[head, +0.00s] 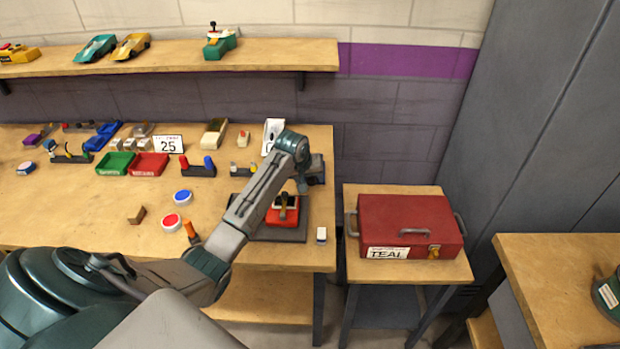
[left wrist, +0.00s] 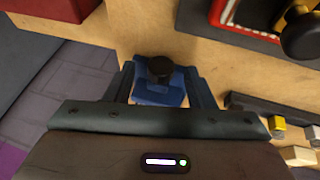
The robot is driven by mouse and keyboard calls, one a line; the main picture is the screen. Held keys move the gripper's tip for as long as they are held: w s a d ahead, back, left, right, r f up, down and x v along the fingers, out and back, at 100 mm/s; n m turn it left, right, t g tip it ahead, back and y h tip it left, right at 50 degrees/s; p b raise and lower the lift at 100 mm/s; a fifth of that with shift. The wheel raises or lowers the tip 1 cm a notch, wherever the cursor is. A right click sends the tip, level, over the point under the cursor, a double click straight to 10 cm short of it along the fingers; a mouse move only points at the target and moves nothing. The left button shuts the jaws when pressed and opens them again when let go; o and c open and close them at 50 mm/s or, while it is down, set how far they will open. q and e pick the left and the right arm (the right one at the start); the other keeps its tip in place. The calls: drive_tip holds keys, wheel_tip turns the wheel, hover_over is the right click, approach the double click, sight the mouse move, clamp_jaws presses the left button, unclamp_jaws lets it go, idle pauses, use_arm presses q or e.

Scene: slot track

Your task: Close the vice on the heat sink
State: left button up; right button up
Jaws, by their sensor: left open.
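A blue device that looks like the vice (left wrist: 158,95) stands near the right edge of the workbench, with a round dark knob (left wrist: 160,67) on top. In the head view its dark blue body (head: 317,171) is partly behind my arm. My left gripper (left wrist: 162,88) is open, with its fingers on either side of the blue body. I cannot tell whether they touch it. In the head view my left gripper (head: 304,184) is small and partly hidden by its own arm. I cannot make out the heat sink or how wide the vice jaws stand.
A red fixture (head: 283,215) with a dark knob sits on a black base just in front of the vice. Red and blue buttons, trays and small racks cover the bench to the left. A red toolbox (head: 410,226) stands on a separate stand at right, across a gap.

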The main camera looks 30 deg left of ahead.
use_arm(q)
drive_tip(key=shift+w+f, duration=0.2)
drive_tip(key=shift+f, duration=0.2)
drive_tip(key=shift+w+a+f, duration=0.1)
drive_tip(key=shift+f, duration=0.2)
use_arm(e)
drive_tip(key=shift+w+d+r, duration=0.2)
drive_tip(key=shift+w+d, duration=0.05)
drive_tip(key=shift+d, duration=0.1)
drive_tip(key=shift+s, duration=0.1)
